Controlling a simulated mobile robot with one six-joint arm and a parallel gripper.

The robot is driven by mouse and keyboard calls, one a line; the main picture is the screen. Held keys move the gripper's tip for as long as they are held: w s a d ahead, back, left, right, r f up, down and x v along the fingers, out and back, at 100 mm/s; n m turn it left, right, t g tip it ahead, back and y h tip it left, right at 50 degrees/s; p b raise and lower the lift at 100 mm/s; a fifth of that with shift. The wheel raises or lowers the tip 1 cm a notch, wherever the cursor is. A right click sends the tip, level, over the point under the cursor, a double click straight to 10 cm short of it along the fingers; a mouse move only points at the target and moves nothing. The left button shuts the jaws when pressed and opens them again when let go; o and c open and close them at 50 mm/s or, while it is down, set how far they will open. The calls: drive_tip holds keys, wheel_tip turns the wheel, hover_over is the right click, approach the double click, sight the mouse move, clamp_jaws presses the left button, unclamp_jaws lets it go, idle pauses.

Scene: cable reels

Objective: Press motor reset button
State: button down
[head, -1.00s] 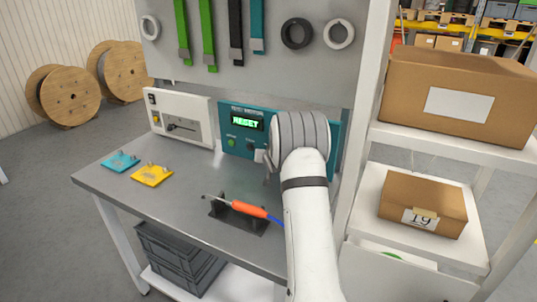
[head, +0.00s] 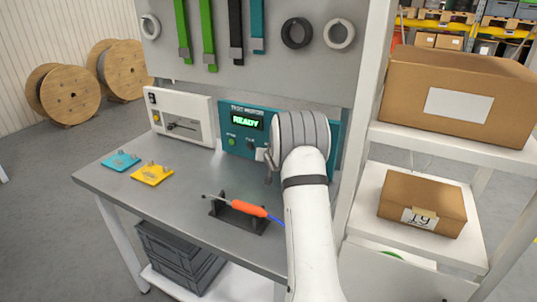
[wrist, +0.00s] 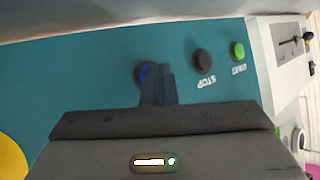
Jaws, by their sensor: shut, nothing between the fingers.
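The teal motor panel (head: 236,104) stands at the back of the bench, and its lit green display (head: 245,121) reads READY. In the wrist view, a blue button (wrist: 140,74) sits on the panel, partly hidden behind my fingertips; no label shows by it. My gripper (wrist: 160,72) is shut and empty, its tips in front of that button; I cannot tell if they touch it. The dark STOP button (wrist: 202,60) and green START button (wrist: 238,50) show to the right. In the head view, my arm hides the panel's right part.
A white control box (head: 181,113) stands left of the panel. An orange-handled tool (head: 249,208) rests on a black stand in front. Teal (head: 121,161) and yellow (head: 152,174) plates lie on the left. Shelves with cardboard boxes (head: 455,97) stand at right.

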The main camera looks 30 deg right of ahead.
drive_tip(key=shift+s+a+f+b, duration=0.15)
drive_tip(key=shift+s+a+b, duration=0.15)
drive_tip(key=shift+b, duration=0.2)
drive_tip(key=shift+s+a, duration=0.2)
drive_tip(key=shift+a, duration=0.1)
drive_tip(key=shift+a+b, duration=0.1)
drive_tip(key=shift+b, duration=0.25)
drive_tip(key=shift+s+a+b, duration=0.2)
drive_tip(key=shift+a+b, duration=0.05)
drive_tip(key=shift+b, duration=0.25)
drive_tip(key=s+a+b, duration=0.1)
drive_tip(key=a+b, duration=0.1)
drive_tip(key=b, duration=0.1)
drive_tip(key=shift+s+a+f, duration=0.1)
drive_tip(key=shift+s+a, duration=0.05)
drive_tip(key=shift+s, duration=0.25)
drive_tip(key=shift+s+a+r+b, duration=0.2)
drive_tip(key=shift+s+a+b, duration=0.25)
drive_tip(key=shift+b, duration=0.35)
